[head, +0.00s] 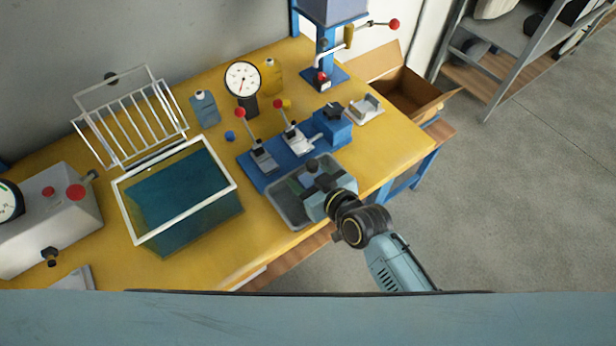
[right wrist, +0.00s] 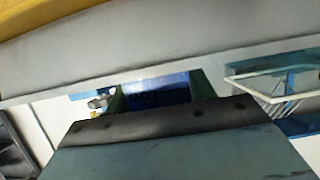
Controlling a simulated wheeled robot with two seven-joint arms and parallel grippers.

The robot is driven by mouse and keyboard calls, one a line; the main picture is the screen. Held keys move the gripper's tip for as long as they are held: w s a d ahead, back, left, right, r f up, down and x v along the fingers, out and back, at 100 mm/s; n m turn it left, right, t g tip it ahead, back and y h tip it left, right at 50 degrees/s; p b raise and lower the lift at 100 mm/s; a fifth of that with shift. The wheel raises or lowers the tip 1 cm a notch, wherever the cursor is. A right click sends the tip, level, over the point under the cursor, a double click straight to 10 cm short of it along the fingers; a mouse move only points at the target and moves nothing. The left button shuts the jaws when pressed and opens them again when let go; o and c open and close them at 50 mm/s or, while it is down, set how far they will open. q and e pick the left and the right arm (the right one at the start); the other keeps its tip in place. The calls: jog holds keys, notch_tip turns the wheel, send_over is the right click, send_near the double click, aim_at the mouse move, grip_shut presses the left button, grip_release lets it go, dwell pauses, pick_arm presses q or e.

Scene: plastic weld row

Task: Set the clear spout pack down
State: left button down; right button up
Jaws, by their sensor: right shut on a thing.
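My right gripper (head: 316,180) is over the grey tray (head: 280,214) at the front edge of the yellow bench. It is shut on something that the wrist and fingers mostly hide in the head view. In the right wrist view a bluish see-through patch with dark lettering (right wrist: 160,90) shows between the green fingers; I take it to be the clear spout pack. I cannot tell whether the pack touches the tray floor. My left gripper is in neither view.
A blue water tank with a white rim (head: 175,215) stands left of the tray. A blue base with red-knobbed lever clamps (head: 262,160) stands just behind it. A white wire rack (head: 125,120), a dial gauge (head: 242,78) and a cardboard box (head: 405,90) are farther off.

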jog(key=o, duration=1.1)
jog(key=shift+r, duration=0.15)
jog(key=p+v, duration=0.2)
jog(key=v, duration=1)
